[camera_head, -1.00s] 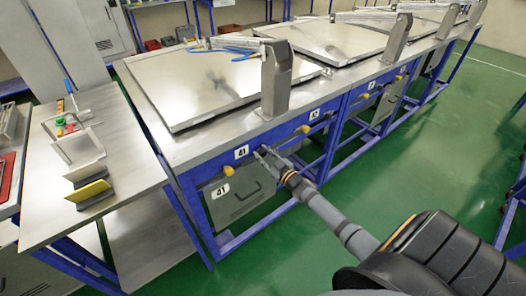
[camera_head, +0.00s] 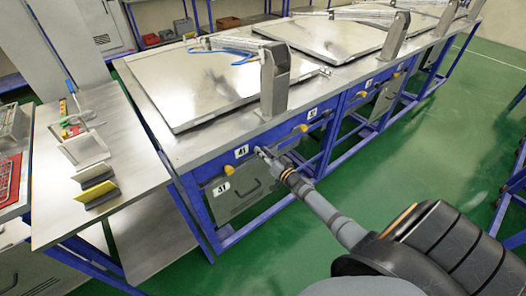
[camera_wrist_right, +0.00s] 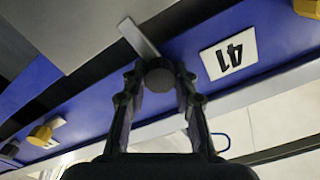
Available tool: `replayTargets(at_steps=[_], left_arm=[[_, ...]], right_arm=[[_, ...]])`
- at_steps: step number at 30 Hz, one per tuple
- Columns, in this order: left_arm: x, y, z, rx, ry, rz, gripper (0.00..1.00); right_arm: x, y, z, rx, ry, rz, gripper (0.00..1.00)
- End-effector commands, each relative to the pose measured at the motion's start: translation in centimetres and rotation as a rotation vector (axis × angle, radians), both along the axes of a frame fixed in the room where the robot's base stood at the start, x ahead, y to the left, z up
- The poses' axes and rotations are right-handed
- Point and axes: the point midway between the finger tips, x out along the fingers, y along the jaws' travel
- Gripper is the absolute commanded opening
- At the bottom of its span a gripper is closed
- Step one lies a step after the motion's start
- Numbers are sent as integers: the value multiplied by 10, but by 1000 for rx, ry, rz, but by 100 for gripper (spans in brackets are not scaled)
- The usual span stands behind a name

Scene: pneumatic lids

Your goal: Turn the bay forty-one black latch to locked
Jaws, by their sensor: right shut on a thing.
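The bay forty-one black latch (camera_wrist_right: 160,76) is a dark round knob on the blue front rail, seen in the right wrist view. My right gripper (camera_wrist_right: 160,84) is shut on it, with one finger on each side. In the head view my right gripper (camera_head: 262,153) is at the rail, just right of the upper 41 label (camera_head: 241,152); the fingers hide most of the latch there. The 41 label is upside down in the wrist view (camera_wrist_right: 229,54). The latch's own marking cannot be made out. My left gripper is not in view.
Yellow knobs (camera_head: 228,170) sit along the blue rail (camera_head: 285,133). A flat metal lid (camera_head: 205,85) and a grey post (camera_head: 274,78) stand above it. A side table (camera_head: 130,150) with tools is at left.

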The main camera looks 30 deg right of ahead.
Motion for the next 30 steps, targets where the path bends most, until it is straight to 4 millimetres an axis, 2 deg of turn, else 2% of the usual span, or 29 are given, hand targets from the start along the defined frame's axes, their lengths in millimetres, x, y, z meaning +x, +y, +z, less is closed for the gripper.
replayTargets(at_steps=[9, 23, 24, 28, 30], left_arm=[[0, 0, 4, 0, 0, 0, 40], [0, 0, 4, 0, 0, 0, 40], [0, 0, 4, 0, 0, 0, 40], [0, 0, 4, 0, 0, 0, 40], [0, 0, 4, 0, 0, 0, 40]], right_arm=[[0, 0, -1, 89, 8, 0, 0], [0, 0, -1, 100, 9, 0, 0], [0, 0, -1, 100, 9, 0, 31], [0, 0, -1, 99, 9, 0, 48], [0, 0, -1, 98, 9, 0, 51]])
